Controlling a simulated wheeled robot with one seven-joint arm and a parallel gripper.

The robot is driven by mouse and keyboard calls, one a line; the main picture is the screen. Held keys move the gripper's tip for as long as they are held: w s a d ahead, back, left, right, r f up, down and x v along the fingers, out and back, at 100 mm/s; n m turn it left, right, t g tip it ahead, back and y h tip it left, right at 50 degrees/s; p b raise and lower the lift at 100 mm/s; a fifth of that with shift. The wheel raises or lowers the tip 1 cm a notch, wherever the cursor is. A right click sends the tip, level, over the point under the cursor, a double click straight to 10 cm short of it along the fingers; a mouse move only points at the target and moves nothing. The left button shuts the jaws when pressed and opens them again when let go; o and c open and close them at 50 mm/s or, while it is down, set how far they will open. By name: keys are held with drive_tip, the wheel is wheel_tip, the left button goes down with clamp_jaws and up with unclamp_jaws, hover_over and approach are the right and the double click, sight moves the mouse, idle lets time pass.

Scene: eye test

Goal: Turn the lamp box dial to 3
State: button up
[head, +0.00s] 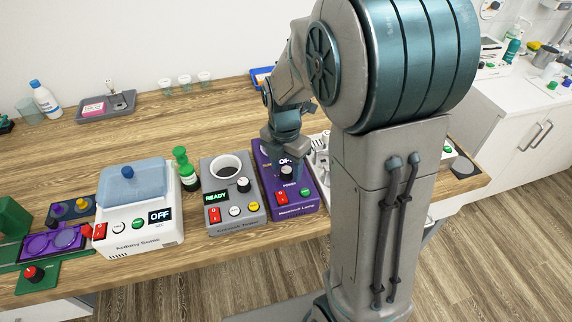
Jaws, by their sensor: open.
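The purple lamp box (292,203) stands on the wooden table near its front edge, right of the grey box. Its dark round dial (287,173) is on the upper part of the panel; its pointer and numbers are too small to read. A small display above the dial is partly hidden and its text is unclear. A red switch and a green button sit below the dial. My gripper (286,155) is open over the back part of the lamp box, above the dial in the picture. Whether it touches the box I cannot tell.
A grey box (233,213) reading READY stands close on the left. A white rack (320,155) is close on the right, partly hidden by my arm. The table behind is mostly clear.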

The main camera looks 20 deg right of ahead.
drive_tip(key=c, duration=1)
